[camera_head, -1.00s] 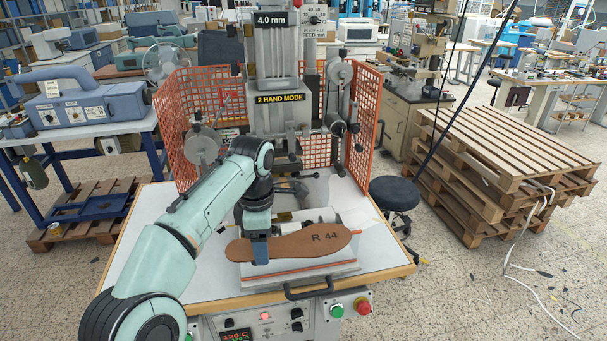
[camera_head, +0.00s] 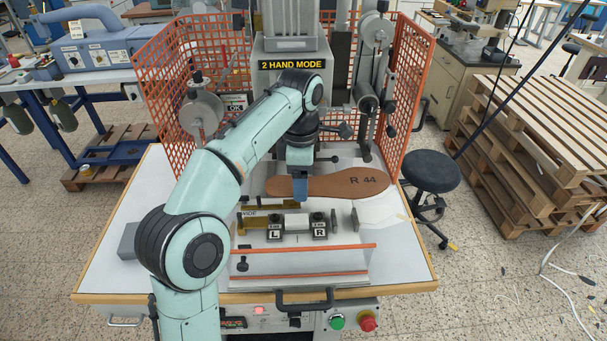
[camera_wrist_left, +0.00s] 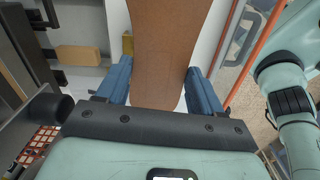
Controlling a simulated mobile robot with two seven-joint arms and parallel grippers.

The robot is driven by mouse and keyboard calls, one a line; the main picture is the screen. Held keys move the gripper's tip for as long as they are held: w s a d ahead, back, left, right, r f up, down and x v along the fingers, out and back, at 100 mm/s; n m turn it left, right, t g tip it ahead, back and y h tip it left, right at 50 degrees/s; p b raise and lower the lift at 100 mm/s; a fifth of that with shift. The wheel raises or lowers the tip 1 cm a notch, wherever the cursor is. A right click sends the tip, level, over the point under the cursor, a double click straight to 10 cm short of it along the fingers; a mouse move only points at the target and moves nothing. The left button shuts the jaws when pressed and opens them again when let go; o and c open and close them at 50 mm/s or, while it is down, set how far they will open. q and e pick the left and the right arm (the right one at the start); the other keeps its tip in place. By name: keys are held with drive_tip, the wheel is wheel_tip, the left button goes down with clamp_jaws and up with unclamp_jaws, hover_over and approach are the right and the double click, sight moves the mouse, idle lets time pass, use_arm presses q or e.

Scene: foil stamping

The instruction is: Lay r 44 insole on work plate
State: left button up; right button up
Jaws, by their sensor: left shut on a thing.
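The brown insole marked R 44 (camera_head: 350,184) is held level by my left gripper (camera_head: 300,190), which grips it near its left end. In the left wrist view the insole (camera_wrist_left: 168,50) lies between the two blue fingers of my left gripper (camera_wrist_left: 158,85). The insole is above and behind the clamp blocks marked L and R (camera_head: 297,232). My right gripper is out of view.
An orange mesh guard (camera_head: 190,75) stands on both sides of the machine. The white table top (camera_head: 120,240) has bare room on the left. A black handle (camera_head: 305,303) and green and red buttons are at the front edge. A black stool (camera_head: 431,172) and stacked pallets (camera_head: 520,160) stand right.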

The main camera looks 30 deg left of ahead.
sight(302, 221)
use_arm(q)
drive_tip(key=shift+w, duration=0.1)
drive_tip(key=shift+f+b, duration=0.3)
drive_tip(key=shift+f, duration=0.4)
wheel_tip(302, 221, down, 3)
drive_tip(key=shift+f+b, duration=0.2)
drive_tip(key=shift+b, duration=0.5)
drive_tip(key=shift+f+b, duration=1.25)
drive_tip(key=shift+f, duration=2.25)
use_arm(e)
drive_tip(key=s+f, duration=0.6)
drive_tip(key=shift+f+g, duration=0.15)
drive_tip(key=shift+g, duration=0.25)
